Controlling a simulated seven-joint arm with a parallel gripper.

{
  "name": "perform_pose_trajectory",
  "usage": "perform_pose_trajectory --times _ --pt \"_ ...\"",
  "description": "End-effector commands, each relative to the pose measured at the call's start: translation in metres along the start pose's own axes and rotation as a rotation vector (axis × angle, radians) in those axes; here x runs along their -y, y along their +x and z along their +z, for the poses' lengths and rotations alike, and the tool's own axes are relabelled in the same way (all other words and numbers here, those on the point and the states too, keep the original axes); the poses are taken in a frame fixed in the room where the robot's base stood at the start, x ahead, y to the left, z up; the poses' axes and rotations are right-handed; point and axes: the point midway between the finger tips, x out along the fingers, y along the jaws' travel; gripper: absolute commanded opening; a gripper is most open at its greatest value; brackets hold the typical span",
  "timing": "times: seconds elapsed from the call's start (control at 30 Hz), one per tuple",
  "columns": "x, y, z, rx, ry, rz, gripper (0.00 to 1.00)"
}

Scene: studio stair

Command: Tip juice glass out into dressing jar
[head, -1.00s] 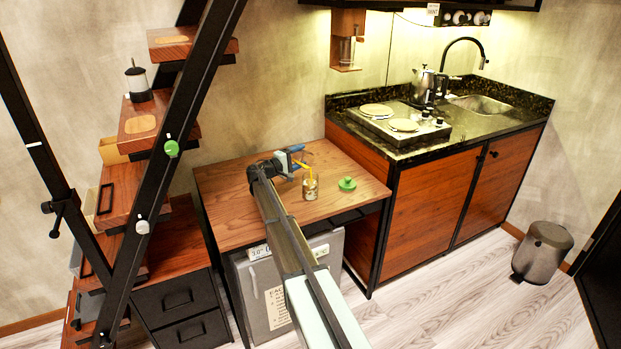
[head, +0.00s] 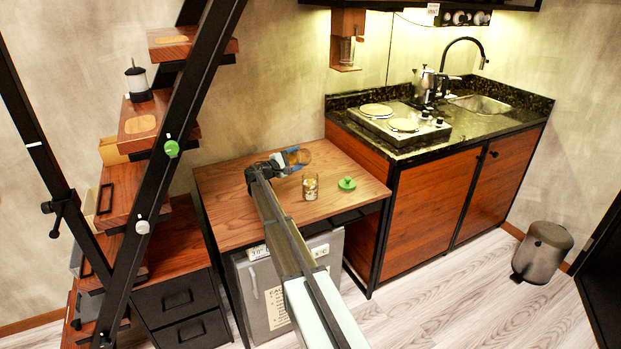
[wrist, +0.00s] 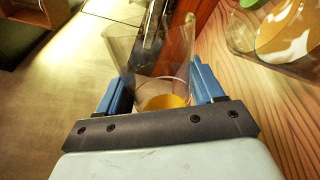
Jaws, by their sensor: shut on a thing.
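My gripper (head: 292,158) is shut on the clear juice glass (head: 304,156) above the desk, just behind the dressing jar. In the wrist view the blue fingers (wrist: 160,87) sit on either side of the glass (wrist: 147,55), with a little orange juice showing at its bottom. The glass looks close to upright, and no stream shows. The dressing jar (head: 310,188) stands open on the desk with amber and pale contents. It also shows at the upper right of the wrist view (wrist: 275,40), apart from the glass. The green lid (head: 347,184) lies right of the jar.
The wooden desk (head: 235,220) is bare apart from the jar and lid. A kitchen counter (head: 400,150) with hot plates and a kettle (head: 423,84) stands to the right. Stair steps and a black rail (head: 180,120) rise on the left.

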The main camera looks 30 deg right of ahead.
Motion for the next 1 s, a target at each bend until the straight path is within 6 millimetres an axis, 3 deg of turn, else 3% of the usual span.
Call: perform_pose_trajectory --times 0.23,0.67,1.0 --pt "0.008 0.0 -0.004 0.001 -0.191 0.0 0.26" --pt "-0.002 0.001 0.0 0.001 -0.492 0.0 0.26" --pt "0.026 0.001 -0.03 0.001 -0.688 0.0 0.26"
